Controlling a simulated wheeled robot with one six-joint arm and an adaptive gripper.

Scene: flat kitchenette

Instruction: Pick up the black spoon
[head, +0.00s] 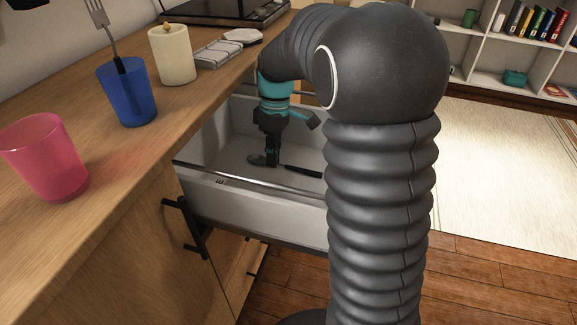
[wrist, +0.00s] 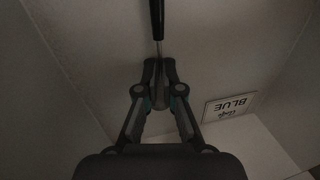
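The black spoon (head: 303,171) lies on the floor of the open drawer (head: 250,202), its bowl to the left and its handle to the right in the head view. My gripper (head: 272,162) reaches down into the drawer at the spoon's middle. In the wrist view the dark handle of the spoon (wrist: 157,20) runs up from between the fingertips. My gripper (wrist: 159,70) is nearly closed there, with one finger on each side of the spoon's neck. The greyish bowl shows partly between the fingers. The spoon looks still down at the drawer floor.
Drawer walls surround my gripper closely.

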